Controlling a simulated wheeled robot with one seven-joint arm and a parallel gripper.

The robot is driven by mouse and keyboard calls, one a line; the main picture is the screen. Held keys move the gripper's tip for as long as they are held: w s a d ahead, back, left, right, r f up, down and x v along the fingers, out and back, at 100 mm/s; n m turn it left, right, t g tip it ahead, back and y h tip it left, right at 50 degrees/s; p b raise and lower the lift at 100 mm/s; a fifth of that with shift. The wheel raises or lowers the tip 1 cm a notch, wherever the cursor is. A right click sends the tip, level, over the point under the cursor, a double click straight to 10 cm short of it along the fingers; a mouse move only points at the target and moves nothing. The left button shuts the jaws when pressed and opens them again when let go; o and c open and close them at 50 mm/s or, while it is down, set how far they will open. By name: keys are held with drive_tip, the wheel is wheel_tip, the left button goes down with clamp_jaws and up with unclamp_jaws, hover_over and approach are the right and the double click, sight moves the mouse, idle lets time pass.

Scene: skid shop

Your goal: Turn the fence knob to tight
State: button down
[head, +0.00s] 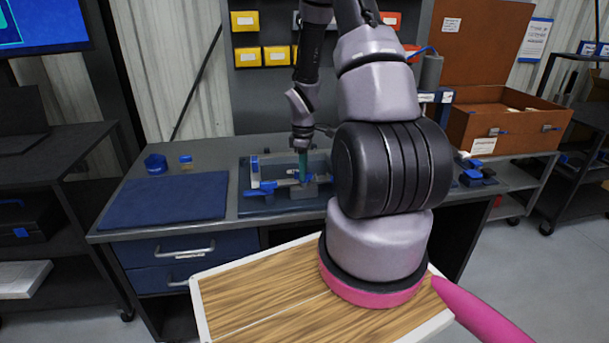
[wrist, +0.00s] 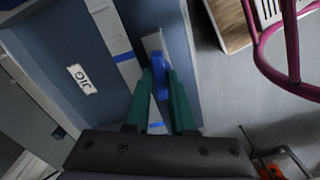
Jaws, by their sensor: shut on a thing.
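The jig (head: 256,210) is a dark blue plate on the workbench with grey rails and blue parts. In the wrist view its plate (wrist: 75,45) carries a white JIG label. The blue fence knob (wrist: 159,82) is a narrow upright-looking bar on a grey strip. My gripper (wrist: 158,73) has its two green fingers on either side of the knob, shut on it. In the head view my gripper (head: 303,175) points down at the jig, and its fingers mostly hide the knob. I cannot tell the knob's turn setting.
A blue mat (head: 165,195) lies on the bench to the left, with a blue jar (head: 155,164) behind it. Blue clamps (head: 474,172) lie to the right. An open brown case (head: 505,125) stands at the right. Yellow bins (head: 276,56) hang on the back panel.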

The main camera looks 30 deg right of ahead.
drive_tip(key=shift+s+f, duration=0.1)
drive_tip(key=shift+s, duration=0.2)
